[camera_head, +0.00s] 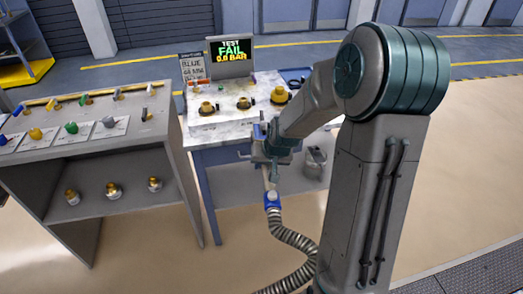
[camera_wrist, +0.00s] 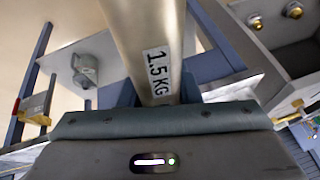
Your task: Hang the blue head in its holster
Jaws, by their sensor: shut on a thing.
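The blue head (camera_head: 272,201) has a pale metal barrel above a blue collar, with a ribbed grey hose (camera_head: 296,240) running down from it. My gripper (camera_head: 269,168) is shut on its barrel, in front of the workbench. In the wrist view the barrel (camera_wrist: 150,40) carries a "1.5 KG" label and stands between the fingers of my gripper (camera_wrist: 155,98). A grey cup-like fitting (camera_head: 315,160), perhaps the holster, is at the bench's lower right, apart from the head; it also seems to show in the wrist view (camera_wrist: 86,70).
The workbench (camera_head: 212,156) bears several brass fittings and a screen (camera_head: 231,54) reading "TEST FAIL". A sign (camera_head: 193,67) beside it says "BLUE". A grey rack (camera_head: 130,158) with coloured caps and brass fittings stands left. The floor in front is open apart from the hose.

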